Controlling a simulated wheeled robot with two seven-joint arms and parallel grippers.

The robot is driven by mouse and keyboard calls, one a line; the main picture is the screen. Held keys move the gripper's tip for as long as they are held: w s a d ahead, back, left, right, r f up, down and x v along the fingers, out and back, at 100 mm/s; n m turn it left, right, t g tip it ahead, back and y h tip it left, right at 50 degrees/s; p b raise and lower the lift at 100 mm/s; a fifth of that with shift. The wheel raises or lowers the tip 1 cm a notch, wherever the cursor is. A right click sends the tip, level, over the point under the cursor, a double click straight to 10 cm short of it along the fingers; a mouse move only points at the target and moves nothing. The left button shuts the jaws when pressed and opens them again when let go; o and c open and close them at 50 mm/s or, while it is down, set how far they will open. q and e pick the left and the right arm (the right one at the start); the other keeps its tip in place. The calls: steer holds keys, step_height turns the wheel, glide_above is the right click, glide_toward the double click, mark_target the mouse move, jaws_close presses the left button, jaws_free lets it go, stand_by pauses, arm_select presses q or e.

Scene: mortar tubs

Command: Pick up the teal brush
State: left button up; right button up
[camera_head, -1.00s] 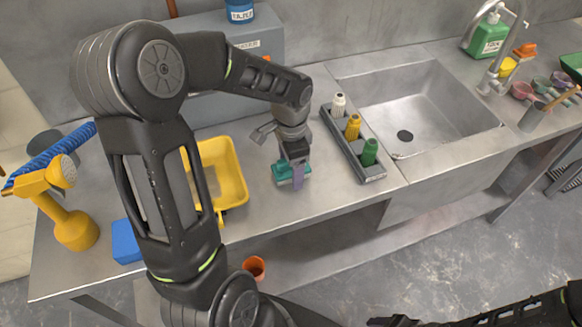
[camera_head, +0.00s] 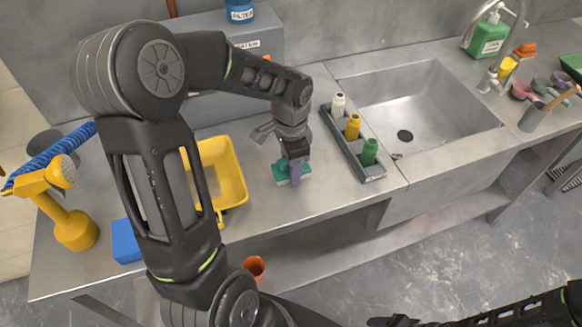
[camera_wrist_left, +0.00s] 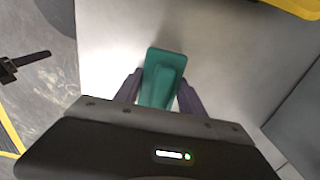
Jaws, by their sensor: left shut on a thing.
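The teal brush (camera_head: 281,174) is at my left gripper's fingertips over the metal counter, to the right of the yellow tub. My left gripper (camera_head: 294,172) points down and is shut on it. In the left wrist view the teal brush (camera_wrist_left: 162,75) sits between the two purple fingers (camera_wrist_left: 160,92), one on each side. Whether its underside touches the counter cannot be told. My right arm shows dark at the lower right; its fingertips are not clear.
A yellow tub (camera_head: 238,196) stands left of the gripper. A grey rack (camera_head: 374,171) with white, yellow and green bottles stands to the right, before the sink (camera_head: 440,110). A yellow watering can (camera_head: 75,232) and a blue block (camera_head: 126,243) are at the left.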

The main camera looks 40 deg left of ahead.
arm_select(q)
steer(key=shift+c, duration=1)
step_height(320, 180, up, 10)
steer(key=shift+r+b, duration=0.1)
steer(key=shift+b, duration=0.4)
steer(key=o, duration=1)
steer(key=c, duration=0.7)
